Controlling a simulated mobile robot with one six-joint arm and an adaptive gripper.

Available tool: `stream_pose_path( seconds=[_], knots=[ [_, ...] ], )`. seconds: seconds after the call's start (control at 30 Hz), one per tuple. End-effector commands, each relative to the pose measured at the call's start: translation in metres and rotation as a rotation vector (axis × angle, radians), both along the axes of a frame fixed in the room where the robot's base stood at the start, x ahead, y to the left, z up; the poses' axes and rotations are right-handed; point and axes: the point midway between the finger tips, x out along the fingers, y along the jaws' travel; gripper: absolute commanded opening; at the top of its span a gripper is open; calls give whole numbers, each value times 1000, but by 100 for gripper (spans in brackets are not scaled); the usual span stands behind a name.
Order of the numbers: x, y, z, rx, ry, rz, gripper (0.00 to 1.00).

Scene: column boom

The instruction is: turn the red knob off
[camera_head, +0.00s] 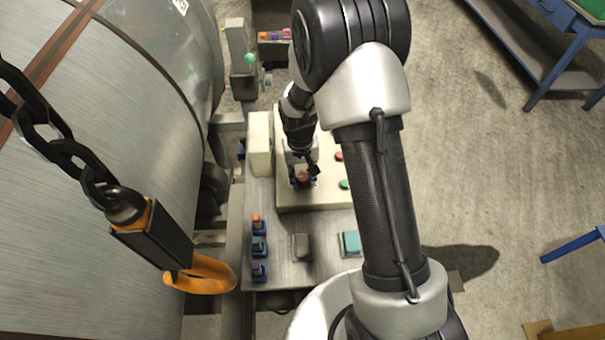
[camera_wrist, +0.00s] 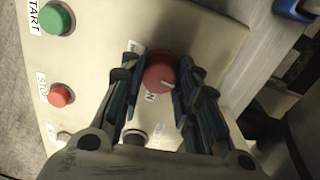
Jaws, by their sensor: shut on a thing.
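The red knob (camera_wrist: 159,73) sits on a cream control panel (camera_wrist: 195,20) and carries a white pointer mark. In the wrist view, my gripper (camera_wrist: 155,95) has one finger on each side of the knob and is shut on it. In the head view, my gripper (camera_head: 303,172) reaches down to the knob (camera_head: 302,178), which it partly covers. Labels beside the knob are partly hidden by the fingers.
A green button (camera_wrist: 56,19) and a red button (camera_wrist: 61,96) are on the same panel. Small blue-based blocks (camera_head: 259,245) stand at the table's left. An orange hook (camera_head: 205,276) hangs on a chain at left beside a large metal cylinder (camera_head: 110,130).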

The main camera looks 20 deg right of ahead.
Motion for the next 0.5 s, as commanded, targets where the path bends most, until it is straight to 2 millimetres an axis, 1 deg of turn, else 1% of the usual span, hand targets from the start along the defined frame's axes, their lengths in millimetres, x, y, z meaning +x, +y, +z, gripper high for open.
stream_pose_path(
  seconds=[0.2,0.5],
  knots=[
    [0,0,0,0,-2,86,6],
    [1,0,0,0,-1,126,6]
  ],
)
